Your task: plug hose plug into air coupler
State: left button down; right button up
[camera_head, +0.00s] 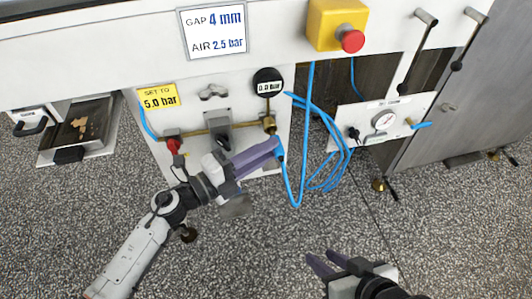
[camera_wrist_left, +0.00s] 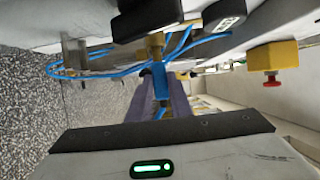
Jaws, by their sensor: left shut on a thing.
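The blue hose plug (camera_wrist_left: 160,82) is between the purple fingers of my left gripper (camera_head: 276,146), which is shut on it. In the head view the hose plug (camera_head: 280,150) shows at the fingertips. The brass air coupler (camera_head: 269,124) hangs below the round gauge on the white panel, just above the plug. In the left wrist view the coupler (camera_wrist_left: 156,46) lines up closely with the plug's end; I cannot tell whether they touch or are joined. My right gripper (camera_head: 322,256) is open and empty, low over the floor.
Blue hose (camera_head: 298,190) hangs in loops right of the plug. A round gauge (camera_head: 268,82), a grey valve box (camera_head: 217,128) and a red handle (camera_head: 173,146) sit on the panel. A red emergency button (camera_head: 351,40) is above. The speckled floor in front is mostly clear.

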pick_arm(q)
jog(key=shift+w+a, duration=0.3)
jog(key=shift+w, duration=0.65)
jog(key=c, duration=1.5)
grip_release()
jog(key=shift+c, duration=0.2)
jog(key=v, duration=1)
jog(key=shift+p, duration=0.4)
jog(key=shift+s+a, duration=0.1)
